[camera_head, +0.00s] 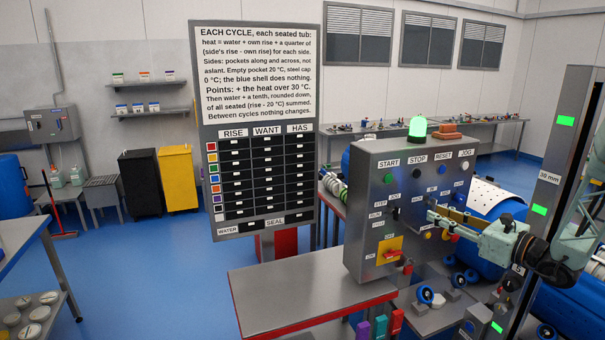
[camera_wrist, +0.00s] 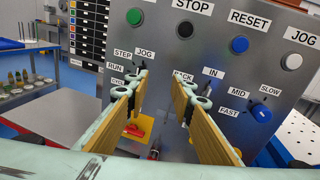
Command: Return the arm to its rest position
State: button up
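My gripper (camera_head: 436,217) is in front of the control panel (camera_head: 368,228), at the right of the head view. In the wrist view my gripper (camera_wrist: 161,88) is open, with its two tan-padded fingers apart and nothing between them. Its fingers point at the panel face, below the black STOP button (camera_wrist: 185,28) and around the selector labels. They cover part of those labels and a selector between them. I cannot tell whether a fingertip touches the panel. My arm (camera_head: 560,250) reaches in from the right edge.
A green beacon (camera_head: 418,127) glows on the panel. A red-edged steel table (camera_head: 300,295) stands in front, and a sign board (camera_head: 253,110) behind it on the left. Blue drums (camera_head: 490,225) lie behind my arm. A red-yellow switch (camera_head: 390,252) sticks out low on the panel. Blue floor (camera_head: 140,270) is free at left.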

jog(key=s+a+r+n+g+y+b, duration=0.1)
jog(key=s+a+r+n+g, duration=0.15)
jog(key=a, duration=0.35)
jog(key=s+a+r+n+g+y, duration=0.1)
jog(key=s+a+r+n, duration=0.1)
jog(key=s+a, duration=0.3)
jog(key=s+a+r+n+g+y+b, duration=0.1)
jog(key=s+a+r+n+g, duration=0.15)
jog(key=a, duration=0.55)
jog(key=s+a+n+g+h+b, duration=0.15)
jog(key=s+a+n+g, duration=0.45)
jog(key=s+a, duration=0.75)
jog(key=s+f+n+g+h+b, duration=0.3)
jog(key=s+n, duration=0.5)
jog(key=s, duration=1.2)
jog(key=s+d+n+t+h+b, duration=0.3)
jog(key=s+d+n+h, duration=0.4)
jog(key=s, duration=0.7)
jog(key=shift+d+f+n+t+h, duration=0.35)
jog(key=shift+d+t, duration=0.25)
jog(key=shift+d, duration=0.8)
